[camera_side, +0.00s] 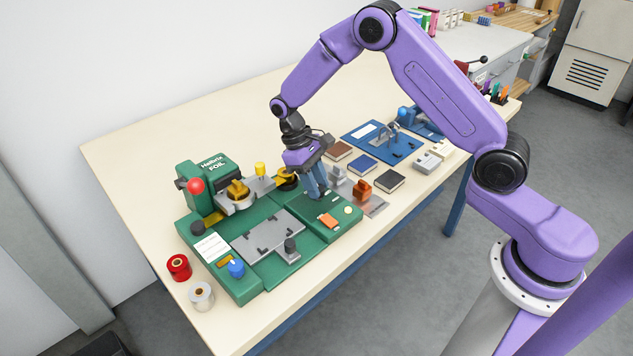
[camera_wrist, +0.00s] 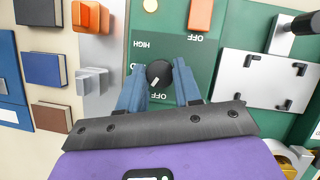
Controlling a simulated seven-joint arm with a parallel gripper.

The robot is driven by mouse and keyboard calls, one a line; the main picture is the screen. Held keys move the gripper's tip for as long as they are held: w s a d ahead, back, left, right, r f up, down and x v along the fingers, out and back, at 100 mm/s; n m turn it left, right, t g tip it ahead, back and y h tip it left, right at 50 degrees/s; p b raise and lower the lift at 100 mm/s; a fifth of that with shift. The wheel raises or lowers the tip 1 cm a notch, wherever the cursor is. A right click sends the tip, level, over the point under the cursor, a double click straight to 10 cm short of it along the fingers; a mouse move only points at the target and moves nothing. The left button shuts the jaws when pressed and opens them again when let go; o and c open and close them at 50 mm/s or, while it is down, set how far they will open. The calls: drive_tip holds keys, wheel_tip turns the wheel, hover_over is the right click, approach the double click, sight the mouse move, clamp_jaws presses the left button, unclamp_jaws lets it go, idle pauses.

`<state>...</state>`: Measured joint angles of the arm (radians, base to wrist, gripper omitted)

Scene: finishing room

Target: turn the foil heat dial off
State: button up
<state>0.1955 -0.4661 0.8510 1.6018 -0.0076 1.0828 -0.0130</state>
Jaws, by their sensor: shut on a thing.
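The foil heat dial is a round black knob (camera_wrist: 158,73) on the green foil machine. Its white mark points down and slightly left in the wrist view, near the upside-down OFF label below it; HIGH is printed above it. I cannot tell if the mark lines up exactly with OFF. My gripper (camera_side: 317,193) reaches down onto the machine's right part, and its blue fingers are shut on the dial, one on each side. In the side view the fingers hide the dial.
An orange switch (camera_side: 328,220) and a pale round lamp (camera_side: 348,210) sit close by on the same panel. An orange-topped block (camera_side: 361,188) stands just right of the machine. Books (camera_side: 389,180) lie beyond.

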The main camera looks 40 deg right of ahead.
drive_tip(key=n, duration=0.2)
drive_tip(key=n+t+h, duration=0.1)
drive_tip(key=n, duration=0.2)
drive_tip(key=shift+a+h, duration=0.15)
drive_tip(key=shift+h, duration=0.15)
drive_tip(key=shift+n, duration=0.4)
drive_tip(key=o, duration=1)
drive_tip(key=shift+o, duration=0.2)
drive_tip(key=shift+s, duration=0.1)
drive_tip(key=shift+r, duration=0.1)
drive_tip(key=v, duration=1.7)
drive_tip(key=shift+a, duration=0.25)
drive_tip(key=shift+s+r, duration=0.1)
drive_tip(key=shift+s, duration=0.05)
